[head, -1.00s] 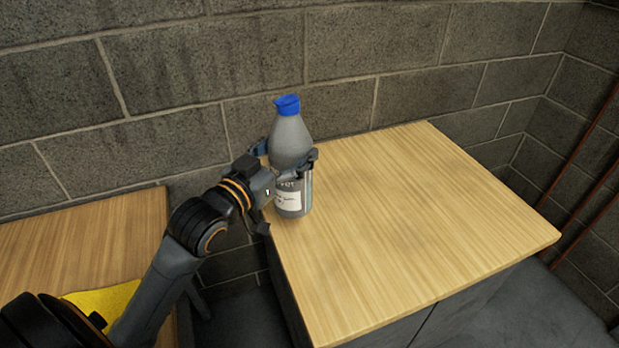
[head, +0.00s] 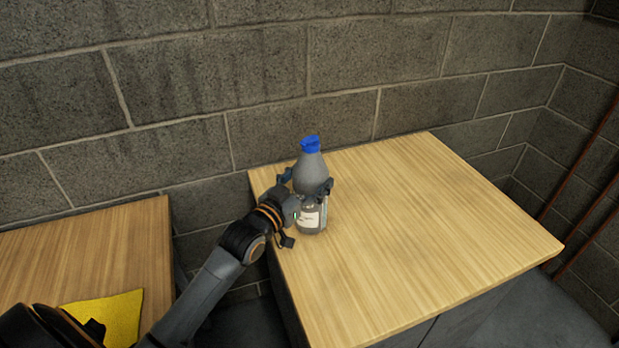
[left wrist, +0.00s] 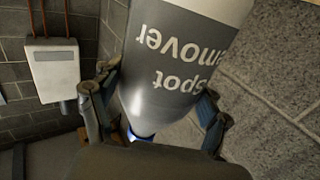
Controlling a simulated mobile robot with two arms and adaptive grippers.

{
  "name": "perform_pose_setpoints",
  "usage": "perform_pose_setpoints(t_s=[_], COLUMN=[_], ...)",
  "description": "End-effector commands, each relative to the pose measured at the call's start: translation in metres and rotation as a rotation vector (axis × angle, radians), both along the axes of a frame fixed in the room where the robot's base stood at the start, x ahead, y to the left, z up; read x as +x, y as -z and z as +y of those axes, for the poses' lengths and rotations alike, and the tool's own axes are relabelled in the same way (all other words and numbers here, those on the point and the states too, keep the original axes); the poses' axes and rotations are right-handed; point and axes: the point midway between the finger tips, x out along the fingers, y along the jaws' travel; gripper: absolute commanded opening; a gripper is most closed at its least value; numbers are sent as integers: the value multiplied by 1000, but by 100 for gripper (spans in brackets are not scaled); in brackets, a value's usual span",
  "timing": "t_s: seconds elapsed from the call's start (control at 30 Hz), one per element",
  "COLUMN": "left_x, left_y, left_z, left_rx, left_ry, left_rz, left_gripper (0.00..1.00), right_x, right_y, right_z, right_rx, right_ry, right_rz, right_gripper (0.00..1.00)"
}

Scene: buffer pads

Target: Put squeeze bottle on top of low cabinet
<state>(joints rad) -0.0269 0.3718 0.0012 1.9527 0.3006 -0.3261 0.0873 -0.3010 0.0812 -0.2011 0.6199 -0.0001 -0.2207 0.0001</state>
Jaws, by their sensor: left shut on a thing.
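The squeeze bottle (head: 313,172) is grey with a blue cap and a white label, and it is upright in the head view. My left gripper (head: 308,186) is shut around its middle. The bottle is over the left part of the wooden top of the low cabinet (head: 420,230); I cannot tell whether its base touches the top. In the left wrist view the bottle (left wrist: 180,60) fills the middle between the fingers, with the words "spot remover" upside down. My right gripper is not in view.
Another wooden surface (head: 90,250) with a yellow cloth (head: 115,315) is at the left, with a gap before the cabinet. A block wall (head: 200,90) stands behind. Most of the cabinet top is clear. A white wall box (left wrist: 52,70) shows in the left wrist view.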

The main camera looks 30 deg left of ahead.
Motion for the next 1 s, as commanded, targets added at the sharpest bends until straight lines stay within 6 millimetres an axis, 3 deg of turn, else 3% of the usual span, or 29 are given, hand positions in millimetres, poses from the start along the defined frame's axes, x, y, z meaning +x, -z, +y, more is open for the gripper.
perform_pose_setpoints(t_s=[0.27,0.3,0.37,0.8,1.0], left_x=[0,0,0,-1,-30], left_y=[1,2,2,-2,2], left_z=[0,0,0,0,3], left_rx=[-1,0,0,0,0], left_ry=[0,0,0,0,1], left_rz=[-5,0,0,-1,3], left_gripper=[20,84,96,99,99], right_x=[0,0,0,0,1], right_y=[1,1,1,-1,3], right_z=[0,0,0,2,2], right_rx=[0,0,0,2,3], right_ry=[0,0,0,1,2], right_rz=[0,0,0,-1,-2], right_gripper=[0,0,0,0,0])
